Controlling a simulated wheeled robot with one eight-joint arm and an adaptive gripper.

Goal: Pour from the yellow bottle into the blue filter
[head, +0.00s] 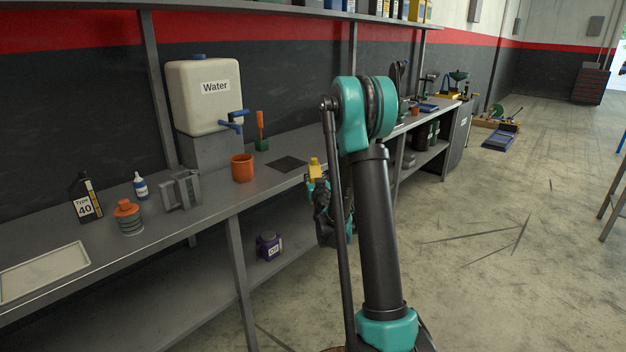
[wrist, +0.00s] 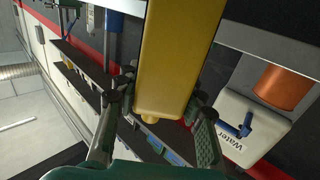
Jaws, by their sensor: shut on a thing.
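My gripper (head: 322,190) hangs beside the front edge of the workbench, partly hidden behind my arm. It is shut on the yellow bottle (head: 315,168), whose top end shows above the fingers. In the wrist view the yellow bottle (wrist: 175,60) fills the upper middle, between the two fingers of my gripper (wrist: 160,110). A small yellow knob shows at its near end. I cannot make out the blue filter for sure in either view. Small blue items (head: 428,107) lie far along the bench, too small to tell.
On the workbench stand a water tank (head: 205,97) with a blue tap, an orange cup (head: 242,168), a grey metal block (head: 181,190), an orange-capped jar (head: 128,218) and a black bottle (head: 86,198). A purple can (head: 269,245) sits on the lower shelf. The floor at right is mostly clear.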

